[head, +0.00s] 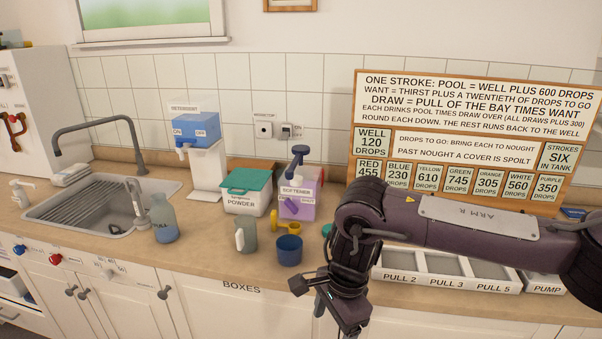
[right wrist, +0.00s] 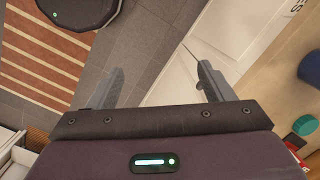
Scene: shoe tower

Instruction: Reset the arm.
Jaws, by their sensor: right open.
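My right arm reaches in from the right in the head view, in front of the counter. My right gripper (head: 340,310) hangs at its end, past the counter's front edge. In the right wrist view the right gripper (right wrist: 157,82) shows its two fingers spread wide apart with nothing between them. Floor and a white cabinet front lie beyond the fingers. The arm hides part of the counter and of the board's lower edge. My left gripper is not in view.
The counter (head: 120,240) holds a sink (head: 95,205), a blue-topped detergent dispenser (head: 195,130), a powder box (head: 245,192), a softener pump (head: 298,200), a bottle (head: 163,220), a blue cup (head: 289,250) and pull trays (head: 455,270). A lettered board (head: 470,110) stands behind.

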